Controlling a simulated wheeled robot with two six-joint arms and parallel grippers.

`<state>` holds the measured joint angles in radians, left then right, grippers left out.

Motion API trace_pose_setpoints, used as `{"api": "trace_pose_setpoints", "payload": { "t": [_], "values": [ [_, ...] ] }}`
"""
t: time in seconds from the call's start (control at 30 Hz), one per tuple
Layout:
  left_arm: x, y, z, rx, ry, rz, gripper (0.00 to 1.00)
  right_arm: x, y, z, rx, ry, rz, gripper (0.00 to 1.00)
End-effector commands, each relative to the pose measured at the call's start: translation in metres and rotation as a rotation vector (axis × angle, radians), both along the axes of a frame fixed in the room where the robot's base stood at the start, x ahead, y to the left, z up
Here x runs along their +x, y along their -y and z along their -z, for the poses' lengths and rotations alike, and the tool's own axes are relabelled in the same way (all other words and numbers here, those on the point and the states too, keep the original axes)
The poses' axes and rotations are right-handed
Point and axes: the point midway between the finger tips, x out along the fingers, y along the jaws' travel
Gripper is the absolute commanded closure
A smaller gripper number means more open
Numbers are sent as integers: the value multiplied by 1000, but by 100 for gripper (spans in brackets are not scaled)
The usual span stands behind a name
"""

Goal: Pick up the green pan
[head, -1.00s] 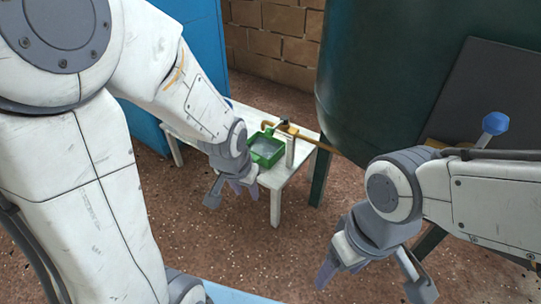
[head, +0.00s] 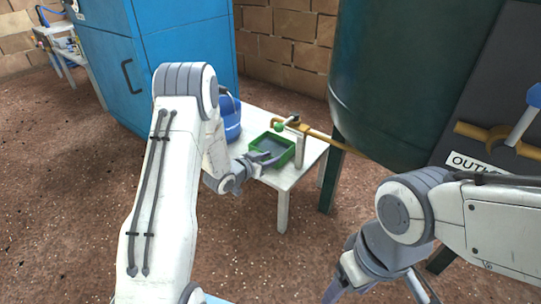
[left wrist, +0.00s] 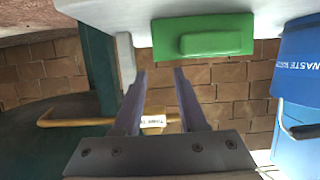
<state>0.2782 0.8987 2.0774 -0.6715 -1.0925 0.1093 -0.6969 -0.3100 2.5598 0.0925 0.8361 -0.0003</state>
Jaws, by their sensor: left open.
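The green pan (head: 287,157) is a shallow rectangular tray with a grey inside. It sits on the small white table (head: 284,183), under a brass tap (head: 290,122). In the left wrist view the green pan (left wrist: 235,35) shows beyond the fingers, with a raised grip facing me. My left gripper (head: 258,166) is open at the near left side of the pan, and the left wrist view shows its fingers (left wrist: 160,73) apart with nothing between them. My right gripper (head: 380,289) is open and empty at the bottom right, away from the table.
A blue bucket (head: 231,122) stands on the table left of the pan; its label in the left wrist view (left wrist: 300,62) reads "WASTE". A dark green tank (head: 400,80) stands to the right, with a brass pipe to the tap. A blue cabinet (head: 165,60) is behind. Floor in front is clear.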

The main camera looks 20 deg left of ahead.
Motion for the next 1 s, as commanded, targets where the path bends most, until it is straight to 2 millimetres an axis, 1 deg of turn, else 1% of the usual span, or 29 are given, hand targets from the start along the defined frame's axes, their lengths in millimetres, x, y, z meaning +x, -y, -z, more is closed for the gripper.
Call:
{"api": "trace_pose_setpoints", "payload": {
  "t": [0.03,0.1,0.2,0.33,0.5,0.63,0.7,0.8,1.0],
  "values": [
    [8,5,8,2,2,4,59,0,0,10,0,0,0,30],
    [17,8,11,2,1,3,59,0,0,15,0,0,0,30],
    [25,11,13,2,-1,2,59,0,0,19,0,0,0,30],
    [32,14,15,1,-1,0,59,0,0,24,0,0,0,30],
    [48,23,25,2,0,2,59,0,0,47,0,0,0,30],
    [63,30,29,2,1,1,59,0,0,59,0,0,0,30],
    [69,31,30,2,0,1,59,0,0,62,-1,-1,0,30],
    [73,33,29,1,-4,-1,59,0,0,63,0,0,0,30],
    [73,33,28,1,-4,-1,59,0,0,62,0,0,0,30]
  ]
}}
